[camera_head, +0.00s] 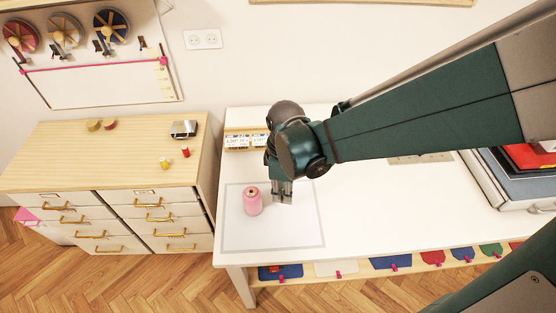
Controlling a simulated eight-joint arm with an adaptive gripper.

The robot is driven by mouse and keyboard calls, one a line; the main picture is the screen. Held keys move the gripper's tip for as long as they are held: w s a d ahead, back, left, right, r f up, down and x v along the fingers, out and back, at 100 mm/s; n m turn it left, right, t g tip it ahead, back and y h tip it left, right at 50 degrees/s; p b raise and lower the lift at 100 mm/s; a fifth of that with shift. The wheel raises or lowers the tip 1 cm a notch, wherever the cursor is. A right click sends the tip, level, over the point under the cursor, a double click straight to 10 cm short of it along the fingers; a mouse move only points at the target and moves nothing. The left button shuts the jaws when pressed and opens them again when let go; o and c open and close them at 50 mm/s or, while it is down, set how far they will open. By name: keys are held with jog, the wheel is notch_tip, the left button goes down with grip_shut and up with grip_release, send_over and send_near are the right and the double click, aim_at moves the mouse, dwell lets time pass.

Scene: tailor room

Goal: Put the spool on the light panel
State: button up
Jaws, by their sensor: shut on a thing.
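A pink spool (252,201) stands upright on the light panel (237,240), a pale square with a grey border on the left part of the white table. My gripper (283,198) points down over the panel, just right of the pink spool. A small gap shows between them. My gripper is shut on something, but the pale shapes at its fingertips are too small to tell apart. I cannot tell whether its tips touch the panel.
A small labelled rack (245,141) sits at the table's back left. A grey case (500,185) lies at the right. A wooden-topped cabinet (100,140) with small red and yellow spools stands left. The table's middle is clear beneath my arm.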

jog(key=shift+f, duration=1.75)
jog(key=shift+f, duration=0.1)
jog(key=shift+f+b, duration=0.5)
jog(key=shift+f, duration=1.5)
jog(key=shift+f, duration=0.1)
jog(key=o, duration=0.3)
jog(key=shift+f, duration=0.1)
jog(key=o, duration=0.5)
jog(key=shift+c, duration=0.2)
jog(key=shift+r, duration=0.2)
notch_tip(320, 180, up, 12)
jog(key=p, duration=0.1)
jog(key=shift+p, duration=0.35)
